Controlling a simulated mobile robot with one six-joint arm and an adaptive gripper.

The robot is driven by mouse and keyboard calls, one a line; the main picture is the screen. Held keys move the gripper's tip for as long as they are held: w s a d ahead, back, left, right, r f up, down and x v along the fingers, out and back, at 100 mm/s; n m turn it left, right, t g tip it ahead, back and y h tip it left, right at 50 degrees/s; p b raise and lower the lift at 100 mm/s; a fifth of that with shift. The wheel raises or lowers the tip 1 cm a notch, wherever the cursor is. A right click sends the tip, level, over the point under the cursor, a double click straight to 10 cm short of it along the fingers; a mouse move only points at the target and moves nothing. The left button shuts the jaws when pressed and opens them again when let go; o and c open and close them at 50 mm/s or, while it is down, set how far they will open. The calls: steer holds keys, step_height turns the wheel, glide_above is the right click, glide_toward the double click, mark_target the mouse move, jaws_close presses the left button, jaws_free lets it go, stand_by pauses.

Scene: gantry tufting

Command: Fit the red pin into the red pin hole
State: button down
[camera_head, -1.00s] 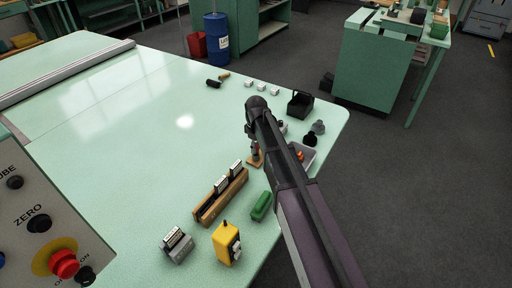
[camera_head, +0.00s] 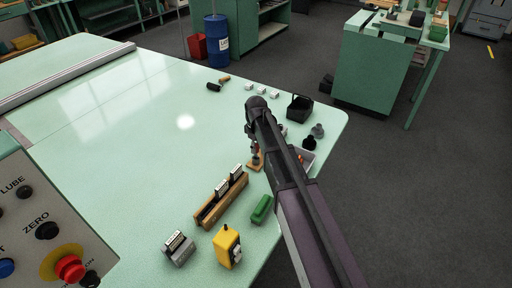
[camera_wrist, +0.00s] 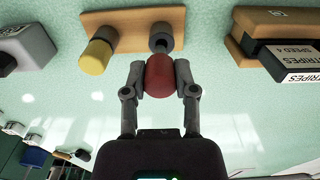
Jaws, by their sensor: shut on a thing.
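The red pin (camera_wrist: 165,75) is held between the two fingers of my gripper (camera_wrist: 162,82) in the wrist view; its rounded red end faces the camera. A wooden board (camera_wrist: 125,22) lies behind it with two grey collars. A yellow pin (camera_wrist: 95,57) stands in the left collar. The right collar (camera_wrist: 162,36) has a dark opening and is directly beyond the red pin; I cannot tell whether the pin touches or enters it. In the head view the board (camera_head: 255,167) is small under my gripper (camera_head: 256,152), partly hidden by my arm.
A wooden rack with upright cards (camera_head: 222,203), a green block (camera_head: 261,209), a yellow box (camera_head: 227,246) and a grey block (camera_head: 178,248) stand nearby. A grey tray (camera_head: 308,161) is partly behind my arm. A black basket (camera_head: 299,108) is near the far edge.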

steer(key=shift+r+p, duration=0.55)
steer(key=shift+r, duration=0.1)
stand_by(0.3)
step_height(320, 180, up, 17)
steer(key=p, duration=1.7)
steer(key=shift+s+f, duration=0.15)
